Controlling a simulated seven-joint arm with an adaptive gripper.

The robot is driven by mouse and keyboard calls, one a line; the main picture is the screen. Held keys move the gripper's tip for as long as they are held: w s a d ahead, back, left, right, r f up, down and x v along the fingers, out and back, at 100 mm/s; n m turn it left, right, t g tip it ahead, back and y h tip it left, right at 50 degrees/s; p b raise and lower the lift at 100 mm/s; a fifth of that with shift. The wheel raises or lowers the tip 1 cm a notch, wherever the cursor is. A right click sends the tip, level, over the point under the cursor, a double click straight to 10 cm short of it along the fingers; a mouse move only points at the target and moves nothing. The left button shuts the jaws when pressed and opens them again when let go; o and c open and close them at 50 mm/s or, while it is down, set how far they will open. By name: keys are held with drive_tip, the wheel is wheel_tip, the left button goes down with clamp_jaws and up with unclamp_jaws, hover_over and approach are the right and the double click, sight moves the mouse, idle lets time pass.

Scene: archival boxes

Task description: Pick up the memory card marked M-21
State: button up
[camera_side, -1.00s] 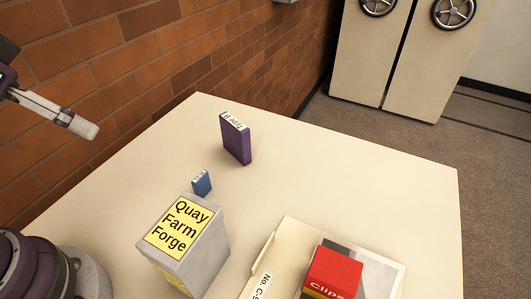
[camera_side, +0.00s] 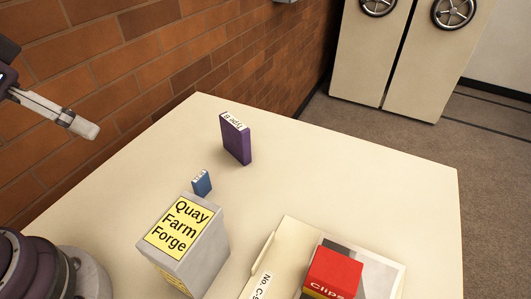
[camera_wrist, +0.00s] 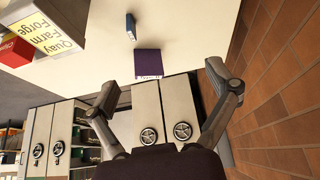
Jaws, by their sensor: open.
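A small blue card (camera_side: 202,183) with a white label on its top edge stands upright on the cream table (camera_side: 330,180), just behind a grey box. Its label is too small to read, so I cannot confirm the M-21 mark. The blue card also shows near the top of the wrist view (camera_wrist: 130,27). My gripper (camera_wrist: 161,86) is open and empty, its two fingers wide apart. In the side view one finger of my gripper (camera_side: 85,129) shows at the far left, above the table and well apart from the card.
The grey box (camera_side: 205,250) with a yellow "Quay Farm Forge" label stands close in front of the card. A purple case (camera_side: 237,145) stands behind it. A red "Clips" box (camera_side: 333,272) sits on a folder (camera_side: 285,240). A brick wall (camera_side: 150,80) runs along the left.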

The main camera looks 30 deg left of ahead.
drive_tip(key=shift+c, duration=0.9)
drive_tip(key=m+g, duration=0.6)
drive_tip(key=m, duration=1.2)
hover_over(199, 176)
drive_tip(key=f, duration=0.9)
drive_tip(key=shift+w+a+f, duration=0.15)
drive_tip(key=shift+w+f, duration=0.1)
drive_tip(key=shift+m, duration=0.3)
drive_tip(key=f, duration=1)
drive_tip(key=shift+s+d, duration=0.2)
drive_tip(key=shift+s, duration=0.05)
drive_tip(key=c, duration=1.1)
